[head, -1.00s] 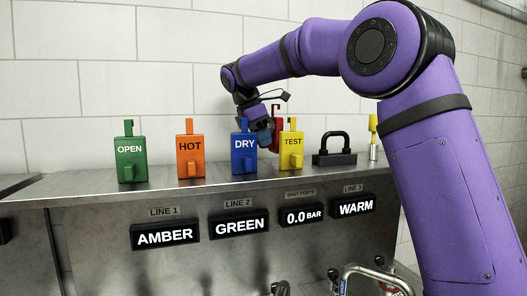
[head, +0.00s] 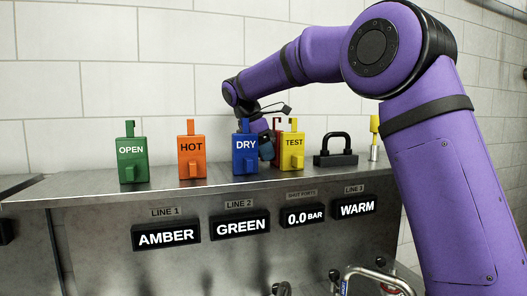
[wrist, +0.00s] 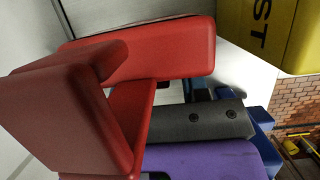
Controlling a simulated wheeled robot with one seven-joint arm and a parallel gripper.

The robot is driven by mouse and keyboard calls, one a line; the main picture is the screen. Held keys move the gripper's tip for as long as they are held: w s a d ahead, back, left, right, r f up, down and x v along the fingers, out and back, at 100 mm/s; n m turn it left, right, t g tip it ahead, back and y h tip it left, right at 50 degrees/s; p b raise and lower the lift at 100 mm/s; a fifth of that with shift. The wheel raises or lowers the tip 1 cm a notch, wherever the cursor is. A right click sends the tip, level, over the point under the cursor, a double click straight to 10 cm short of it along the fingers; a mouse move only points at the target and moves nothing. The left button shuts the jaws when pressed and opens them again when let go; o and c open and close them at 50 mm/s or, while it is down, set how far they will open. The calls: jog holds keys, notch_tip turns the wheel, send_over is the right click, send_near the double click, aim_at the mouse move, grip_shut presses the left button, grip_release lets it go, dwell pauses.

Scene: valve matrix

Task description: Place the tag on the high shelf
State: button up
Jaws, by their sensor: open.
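The red tag (head: 277,130) stands on the high metal shelf (head: 75,184), mostly hidden behind the blue DRY tag, the yellow TEST tag and my gripper. In the wrist view the red tag (wrist: 150,52) is large and close, with its hook and block showing. My gripper (head: 266,148) is open and low behind the gap between the blue and yellow tags, right by the red tag. Its grey and blue finger parts (wrist: 205,122) show below the red tag in the wrist view. I cannot tell whether a finger touches the tag.
On the shelf stand a green OPEN tag (head: 132,160), an orange HOT tag (head: 191,158), the blue DRY tag (head: 245,155), the yellow TEST tag (head: 292,157) and a black padlock (head: 335,151). Shelf space between green and orange is clear. A tiled wall (head: 110,62) rises behind.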

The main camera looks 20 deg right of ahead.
jog(key=shift+r, duration=0.1)
jog(key=v, duration=1.2)
jog(key=s+d+m+t+y, duration=0.1)
jog(key=s+d+m, duration=0.3)
jog(key=s, duration=0.6)
jog(key=s+d+f+m+t+y, duration=0.1)
jog(key=s+f+m, duration=0.3)
jog(key=s, duration=0.5)
jog(key=s+d+f+m+t+y, duration=0.1)
jog(key=s+d+f+m+t, duration=0.1)
jog(key=s+f+m, duration=0.3)
jog(key=s+d+f+m+t+y, duration=0.1)
jog(key=s+d+f+m, duration=0.2)
jog(key=s+f, duration=0.8)
jog(key=s+m, duration=0.2)
jog(key=s, duration=0.1)
jog(key=shift+s+d, duration=0.35)
jog(key=shift+d, duration=0.05)
